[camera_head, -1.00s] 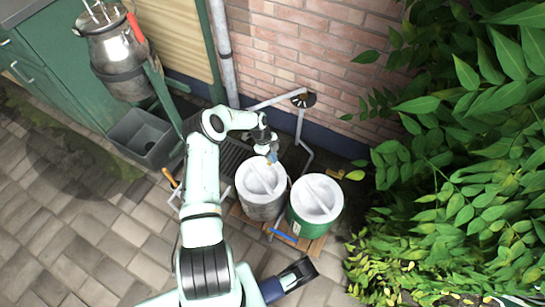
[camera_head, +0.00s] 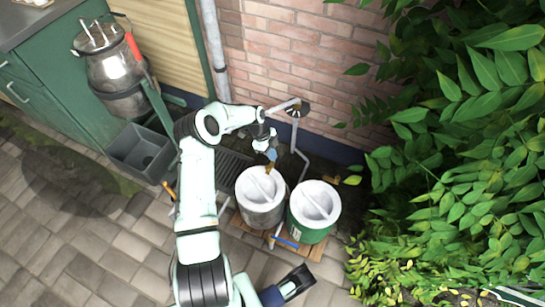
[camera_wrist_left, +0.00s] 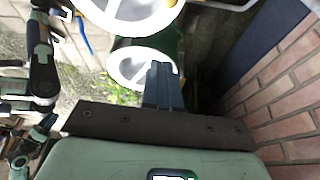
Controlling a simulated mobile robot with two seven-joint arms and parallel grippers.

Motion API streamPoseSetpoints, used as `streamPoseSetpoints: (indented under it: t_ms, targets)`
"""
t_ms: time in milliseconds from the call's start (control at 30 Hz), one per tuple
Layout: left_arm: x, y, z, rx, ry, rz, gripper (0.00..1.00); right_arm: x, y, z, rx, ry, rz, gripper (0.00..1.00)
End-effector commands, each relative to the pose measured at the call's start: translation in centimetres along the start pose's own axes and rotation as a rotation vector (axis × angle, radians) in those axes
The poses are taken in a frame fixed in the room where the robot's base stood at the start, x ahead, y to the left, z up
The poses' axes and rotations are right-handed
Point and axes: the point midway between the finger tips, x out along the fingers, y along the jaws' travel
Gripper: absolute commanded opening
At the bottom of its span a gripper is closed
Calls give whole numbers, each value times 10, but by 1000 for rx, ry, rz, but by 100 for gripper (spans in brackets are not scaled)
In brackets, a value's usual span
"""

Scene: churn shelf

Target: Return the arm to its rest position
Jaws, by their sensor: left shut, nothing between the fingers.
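My left arm (camera_head: 197,185) reaches up from the bottom of the head view and bends right at its top. My left gripper (camera_head: 271,156) points down near the wall, just behind the grey drum with a white lid (camera_head: 260,196). Its blue fingers (camera_wrist_left: 163,86) are together and hold nothing in the left wrist view, seen against the white lid of a drum behind them. I cannot tell from these views whether the fingertips touch the lid.
A green drum with a white lid (camera_head: 314,212) stands right of the grey one. A metal churn (camera_head: 113,70) stands at upper left above a grey basin (camera_head: 142,152). A brick wall (camera_head: 300,50) with a pipe runs behind; leafy plants (camera_head: 450,150) fill the right. Paving at lower left is open.

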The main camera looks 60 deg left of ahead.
Motion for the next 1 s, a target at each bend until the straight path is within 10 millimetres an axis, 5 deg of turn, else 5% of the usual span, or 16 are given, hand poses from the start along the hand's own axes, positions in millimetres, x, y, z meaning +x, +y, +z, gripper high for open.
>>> streamPoseSetpoints:
  t_ms: [633,833,1000]
  targets:
    - [12,2,-12,-21,8,5,0,0,0,0,0,0,0,51]
    - [83,28,-94,-229,45,18,0,0,0,0,0,0,0,51]
    - [151,99,-180,-581,58,30,0,0,0,0,0,0,0,51]
